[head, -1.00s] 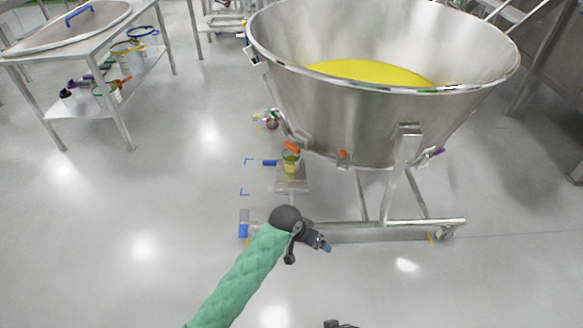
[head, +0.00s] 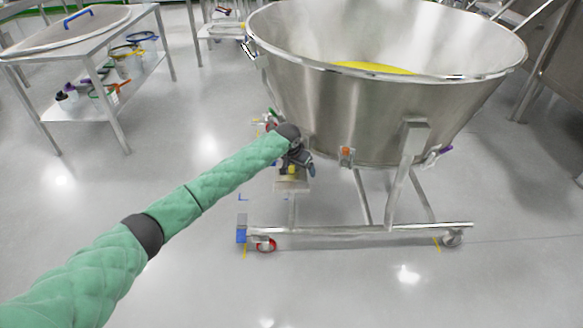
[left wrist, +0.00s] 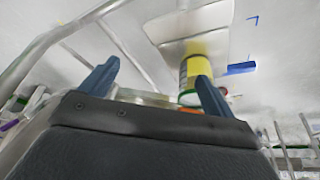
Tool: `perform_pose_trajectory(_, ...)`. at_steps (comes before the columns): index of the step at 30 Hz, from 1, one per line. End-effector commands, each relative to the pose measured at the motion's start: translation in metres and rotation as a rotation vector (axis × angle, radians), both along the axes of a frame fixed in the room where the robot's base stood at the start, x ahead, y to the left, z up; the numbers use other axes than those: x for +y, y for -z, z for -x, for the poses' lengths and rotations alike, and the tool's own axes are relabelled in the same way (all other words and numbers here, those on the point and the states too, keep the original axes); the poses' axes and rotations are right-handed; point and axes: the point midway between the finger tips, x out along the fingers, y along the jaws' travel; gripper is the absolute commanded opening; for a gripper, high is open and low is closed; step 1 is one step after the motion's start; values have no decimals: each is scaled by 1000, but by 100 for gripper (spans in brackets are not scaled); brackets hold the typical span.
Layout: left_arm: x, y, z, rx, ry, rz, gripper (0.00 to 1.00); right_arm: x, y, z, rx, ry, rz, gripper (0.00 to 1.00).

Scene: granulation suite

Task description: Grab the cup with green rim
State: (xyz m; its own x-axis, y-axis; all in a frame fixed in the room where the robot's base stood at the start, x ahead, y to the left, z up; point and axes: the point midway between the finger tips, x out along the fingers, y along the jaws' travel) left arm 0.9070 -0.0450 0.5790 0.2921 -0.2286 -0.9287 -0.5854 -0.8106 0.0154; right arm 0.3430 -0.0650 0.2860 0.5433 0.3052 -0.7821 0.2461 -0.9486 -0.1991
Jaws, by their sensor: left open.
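The cup with yellow contents (left wrist: 196,72) stands on a small metal platform under the hopper's outlet side. In the head view only a bit of its yellow (head: 291,170) shows; my gripper hides the rest. In the left wrist view it appears beyond the fingertips, nearer the right-hand finger, which overlaps it. A dark green band shows around it. My left gripper (head: 302,160) is open, with nothing between its fingers, and it also shows in the left wrist view (left wrist: 157,74). I cannot tell the exact gap to the cup. My right gripper is not in view.
The big steel hopper (head: 390,115) overhangs close to my left gripper. Its wheeled frame (head: 350,229) stands below. A blue item (left wrist: 240,68) lies beside the cup. A steel table (head: 135,14) with several containers on its lower shelf stands left. Floor in front is clear.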

Motion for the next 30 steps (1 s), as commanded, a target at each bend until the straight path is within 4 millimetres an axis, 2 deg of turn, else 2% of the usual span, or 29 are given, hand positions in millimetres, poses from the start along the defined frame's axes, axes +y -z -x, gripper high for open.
perform_pose_trajectory(1,10,-6,-19,-12,-16,-13,89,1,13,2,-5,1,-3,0)
perform_pose_trajectory(6,33,-25,-57,-34,-54,-35,89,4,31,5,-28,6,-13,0)
perform_pose_trajectory(12,45,-35,-75,-43,-75,-45,89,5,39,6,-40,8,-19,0)
perform_pose_trajectory(23,40,-8,-85,-44,-77,-45,89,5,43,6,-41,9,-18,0)
perform_pose_trajectory(30,37,23,-93,-44,-78,-44,89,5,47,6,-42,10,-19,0)
